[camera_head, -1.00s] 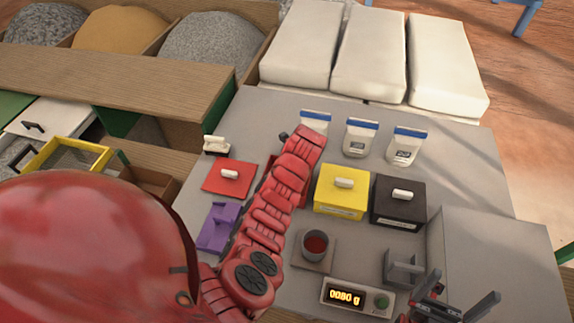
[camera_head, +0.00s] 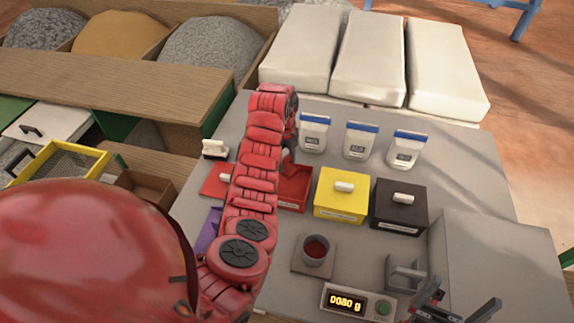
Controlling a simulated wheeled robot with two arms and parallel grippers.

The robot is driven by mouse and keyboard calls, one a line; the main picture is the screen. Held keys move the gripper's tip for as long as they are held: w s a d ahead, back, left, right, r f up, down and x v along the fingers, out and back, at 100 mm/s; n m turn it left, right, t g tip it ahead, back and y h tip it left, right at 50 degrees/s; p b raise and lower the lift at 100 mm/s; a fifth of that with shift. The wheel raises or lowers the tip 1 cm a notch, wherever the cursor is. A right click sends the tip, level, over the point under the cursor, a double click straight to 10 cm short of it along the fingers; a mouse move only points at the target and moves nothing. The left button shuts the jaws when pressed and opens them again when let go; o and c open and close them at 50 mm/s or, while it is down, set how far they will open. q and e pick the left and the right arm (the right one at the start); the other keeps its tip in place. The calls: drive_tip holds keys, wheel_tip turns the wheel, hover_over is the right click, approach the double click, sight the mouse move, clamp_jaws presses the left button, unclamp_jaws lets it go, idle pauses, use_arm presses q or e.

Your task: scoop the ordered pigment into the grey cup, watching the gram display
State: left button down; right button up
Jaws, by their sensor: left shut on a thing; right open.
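The grey cup (camera_head: 315,249) stands upright on a small plate (camera_head: 312,270) and holds some dark red pigment. The gram display (camera_head: 347,303) reads about 0080 g. The red box (camera_head: 293,190) stands open, partly behind my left arm. A red lid (camera_head: 212,184) lies to its left, also partly covered. My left arm reaches over the red box. Its hand (camera_head: 288,160) shows only partly beside the arm, low over the box; its fingers and what they hold are hidden. My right gripper (camera_head: 456,303) is open and empty at the bottom right.
A yellow box (camera_head: 340,196) and a black box (camera_head: 399,207) stand lidded to the right. Several white pouches (camera_head: 360,140) stand behind. A grey stand (camera_head: 404,272) is beside the display. A purple piece (camera_head: 206,232) is mostly covered by my arm.

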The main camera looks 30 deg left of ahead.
use_arm(q)
drive_tip(key=shift+a+r+p, duration=0.15)
drive_tip(key=shift+r+p, duration=0.65)
drive_tip(key=shift+r, duration=0.3)
drive_tip(key=shift+a+r+p, duration=0.2)
drive_tip(key=shift+r+p, duration=0.55)
drive_tip(key=shift+r, duration=0.3)
drive_tip(key=shift+a+r+p, duration=0.15)
drive_tip(key=shift+r+p, duration=0.65)
drive_tip(key=shift+r, duration=0.3)
drive_tip(key=shift+w, duration=0.15)
